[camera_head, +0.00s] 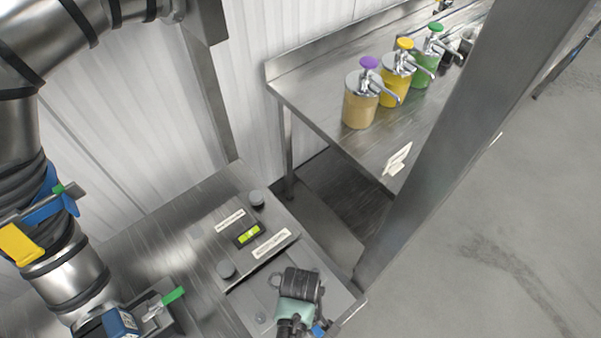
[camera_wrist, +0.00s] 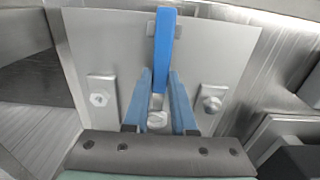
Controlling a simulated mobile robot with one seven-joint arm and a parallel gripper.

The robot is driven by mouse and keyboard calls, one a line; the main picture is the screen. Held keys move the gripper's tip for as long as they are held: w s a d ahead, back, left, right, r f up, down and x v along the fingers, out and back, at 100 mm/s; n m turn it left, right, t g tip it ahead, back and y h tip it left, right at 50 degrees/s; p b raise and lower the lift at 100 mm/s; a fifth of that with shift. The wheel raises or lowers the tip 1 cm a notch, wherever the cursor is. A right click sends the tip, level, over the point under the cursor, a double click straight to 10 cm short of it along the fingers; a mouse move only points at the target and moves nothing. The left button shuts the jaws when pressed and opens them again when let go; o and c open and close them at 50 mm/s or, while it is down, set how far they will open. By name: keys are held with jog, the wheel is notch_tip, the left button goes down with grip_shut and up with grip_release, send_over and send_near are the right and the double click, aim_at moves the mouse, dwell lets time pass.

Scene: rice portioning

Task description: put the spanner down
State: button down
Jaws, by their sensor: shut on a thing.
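My gripper (camera_wrist: 160,82) shows in the wrist view with two blue fingers closed in around a narrow thing. I take this to be the spanner (camera_wrist: 165,45), a long blue bar standing out beyond the fingertips, with a silver part low between the fingers. A grey metal plate (camera_wrist: 215,55) lies behind it, with a bolt on either side. I cannot tell whether the spanner touches the plate. In the head view my gripper (camera_head: 318,328) is at the bottom edge, over the steel counter's front corner, with its fingers mostly cut off. The spanner cannot be made out there.
A side table (camera_head: 320,85) holds several pump jars, one purple-topped (camera_head: 361,95). A steel post (camera_head: 440,150) stands at right.

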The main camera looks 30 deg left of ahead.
jog(key=shift+f, duration=0.15)
jog(key=c, duration=0.7)
grip_release()
jog(key=shift+c, duration=0.2)
notch_tip(320, 180, up, 12)
jog(key=shift+r, duration=0.2)
